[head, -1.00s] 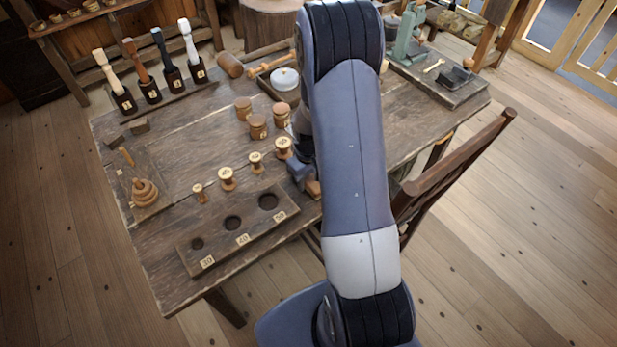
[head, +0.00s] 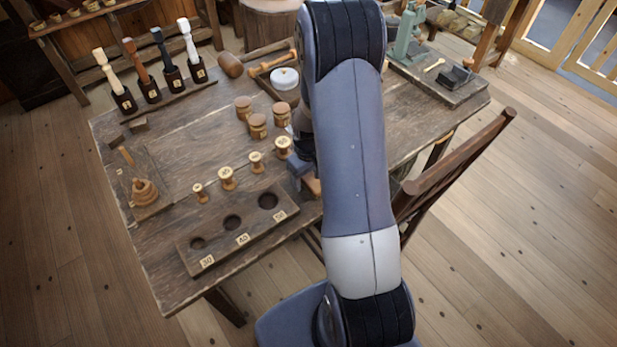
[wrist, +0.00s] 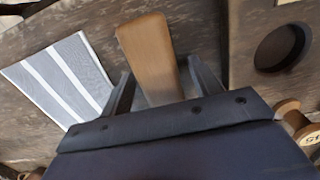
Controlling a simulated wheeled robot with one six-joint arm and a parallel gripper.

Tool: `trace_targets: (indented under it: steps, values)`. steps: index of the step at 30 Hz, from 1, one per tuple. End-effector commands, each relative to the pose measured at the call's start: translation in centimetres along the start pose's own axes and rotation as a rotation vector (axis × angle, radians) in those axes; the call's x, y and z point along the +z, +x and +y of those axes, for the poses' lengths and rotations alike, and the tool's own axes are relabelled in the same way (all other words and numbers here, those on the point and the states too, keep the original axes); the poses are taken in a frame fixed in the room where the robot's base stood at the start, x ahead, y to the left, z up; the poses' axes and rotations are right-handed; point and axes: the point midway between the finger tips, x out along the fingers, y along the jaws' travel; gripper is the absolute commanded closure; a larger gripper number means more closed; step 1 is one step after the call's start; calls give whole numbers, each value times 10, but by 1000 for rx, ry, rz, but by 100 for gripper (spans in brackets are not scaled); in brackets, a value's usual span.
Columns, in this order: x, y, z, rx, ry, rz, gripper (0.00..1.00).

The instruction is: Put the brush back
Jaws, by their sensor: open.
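A brown wooden piece (wrist: 148,50), which looks like the brush, lies on the table between my gripper's fingers in the wrist view. Its lower end is pale and blurred, partly hidden by my gripper. In the head view a small brown part of it (head: 312,186) shows at the table's front edge, mostly behind my arm. My gripper (wrist: 158,75) is open, with one finger on each side of the brown piece. I cannot tell whether either finger touches it. In the head view my arm hides most of the gripper.
A striped grey cloth (wrist: 62,78) lies left of the fingers. A board with round holes (head: 222,242) lies at the front. Several spools (head: 227,179) and lidded jars (head: 257,126) stand behind it. Upright tools (head: 147,83) stand in holders at the back left. A chair (head: 455,165) stands right.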

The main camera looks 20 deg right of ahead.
Motion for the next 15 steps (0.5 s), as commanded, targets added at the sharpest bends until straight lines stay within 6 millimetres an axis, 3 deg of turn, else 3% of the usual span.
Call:
trace_targets:
  steps: [15]
  values:
    - [-1,-94,0,3,0,6,40]
